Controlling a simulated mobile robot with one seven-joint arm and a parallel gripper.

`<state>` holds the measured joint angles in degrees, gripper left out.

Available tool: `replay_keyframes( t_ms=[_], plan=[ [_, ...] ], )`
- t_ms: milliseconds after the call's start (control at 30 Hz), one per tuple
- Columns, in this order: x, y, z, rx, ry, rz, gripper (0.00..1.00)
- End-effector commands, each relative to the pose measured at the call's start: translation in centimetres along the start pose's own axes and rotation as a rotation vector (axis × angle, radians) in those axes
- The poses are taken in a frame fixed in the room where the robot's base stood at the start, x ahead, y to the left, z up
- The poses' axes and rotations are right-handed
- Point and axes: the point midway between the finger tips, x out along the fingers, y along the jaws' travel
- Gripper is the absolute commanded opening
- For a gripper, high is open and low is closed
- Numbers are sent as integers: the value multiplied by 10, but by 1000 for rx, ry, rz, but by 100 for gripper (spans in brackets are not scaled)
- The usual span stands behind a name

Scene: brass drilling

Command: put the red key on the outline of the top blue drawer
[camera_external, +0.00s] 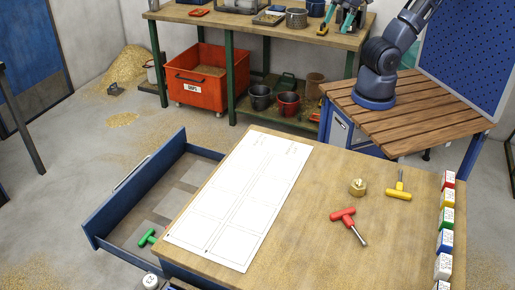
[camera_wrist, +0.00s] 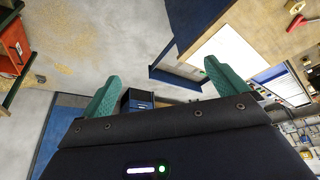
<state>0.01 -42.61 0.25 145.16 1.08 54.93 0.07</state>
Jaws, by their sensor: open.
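The red T-handled key (camera_external: 344,217) lies on the wooden tabletop, right of a white sheet (camera_external: 240,195) printed with outlines. It also shows small at the upper right of the wrist view (camera_wrist: 296,21). The top blue drawer (camera_external: 125,200) is pulled out at the table's left, with pale grey rectangles (camera_external: 178,202) on its floor. A green key (camera_external: 147,238) lies inside it. My gripper (camera_wrist: 163,88) shows in the wrist view with its two green fingers wide apart and nothing between them.
A yellow key (camera_external: 398,187) and a brass nut (camera_external: 358,187) lie behind the red key. Several coloured labelled blocks (camera_external: 445,222) line the table's right edge. My arm's base stands on a slatted side table (camera_external: 420,115). A red bin (camera_external: 196,78) stands at the back.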

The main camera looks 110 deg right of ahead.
Motion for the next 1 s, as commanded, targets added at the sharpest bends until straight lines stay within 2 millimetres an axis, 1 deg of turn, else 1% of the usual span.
replay_keyframes(
  t_ms=[67, 167, 267, 667, 1000],
  plan=[
    [5, -8, -6, 16, -21, -29, 98],
    [14, -25, -16, 54, -62, -88, 98],
    [25, -47, -28, 105, -114, -158, 98],
    [69, -139, -73, 340, -344, -401, 98],
    [114, -219, -106, 572, -557, -549, 98]
  ],
)
